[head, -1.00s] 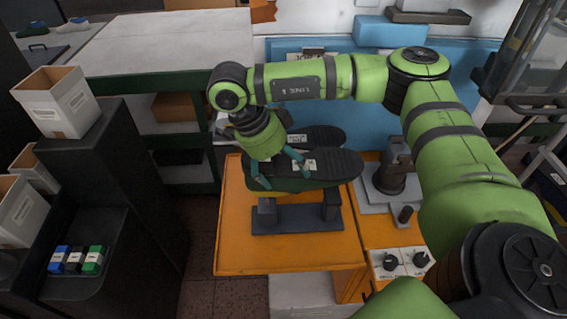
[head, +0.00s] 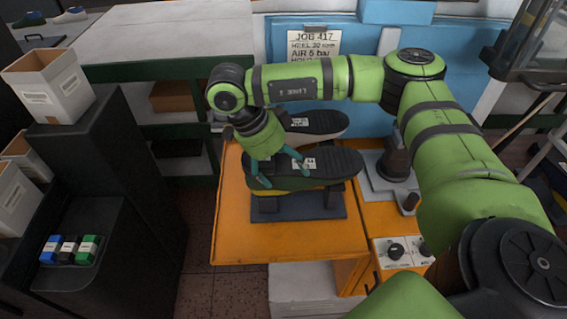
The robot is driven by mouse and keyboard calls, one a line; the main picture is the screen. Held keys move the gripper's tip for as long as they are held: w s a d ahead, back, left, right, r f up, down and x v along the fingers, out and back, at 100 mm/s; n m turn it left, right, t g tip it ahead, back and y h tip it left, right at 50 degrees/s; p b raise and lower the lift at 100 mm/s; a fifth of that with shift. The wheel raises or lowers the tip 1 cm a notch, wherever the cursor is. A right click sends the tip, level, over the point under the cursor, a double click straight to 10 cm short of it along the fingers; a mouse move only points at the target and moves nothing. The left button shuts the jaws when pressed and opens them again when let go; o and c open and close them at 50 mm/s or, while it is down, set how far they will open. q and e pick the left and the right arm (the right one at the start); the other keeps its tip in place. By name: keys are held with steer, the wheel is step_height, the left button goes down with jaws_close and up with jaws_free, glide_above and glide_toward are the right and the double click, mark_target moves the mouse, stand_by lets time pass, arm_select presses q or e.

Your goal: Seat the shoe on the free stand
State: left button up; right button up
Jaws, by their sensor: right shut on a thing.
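My right gripper (head: 279,168) is shut on a shoe (head: 330,164), with one finger on each side of its heel end. The shoe lies sole up, with a black sole, a white label and a green side edge. It is directly over the dark stand (head: 298,209), which has a flat base and two posts. The shoe hides the post tops, so I cannot tell whether it touches them. A second shoe (head: 322,121) lies sole up just behind; what supports it is hidden. My left gripper is out of view.
The stand is on an orange table (head: 235,235) with bare room at its front and left. A grey fixture (head: 395,158) is close to the right of the shoe toe. A control box with knobs (head: 396,250) is at front right. A job sign (head: 313,46) is behind.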

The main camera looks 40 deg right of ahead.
steer(key=shift+f, duration=0.1)
stand_by(0.7)
steer(key=o, duration=1.5)
steer(key=v, duration=1.2)
steer(key=shift+s, duration=0.1)
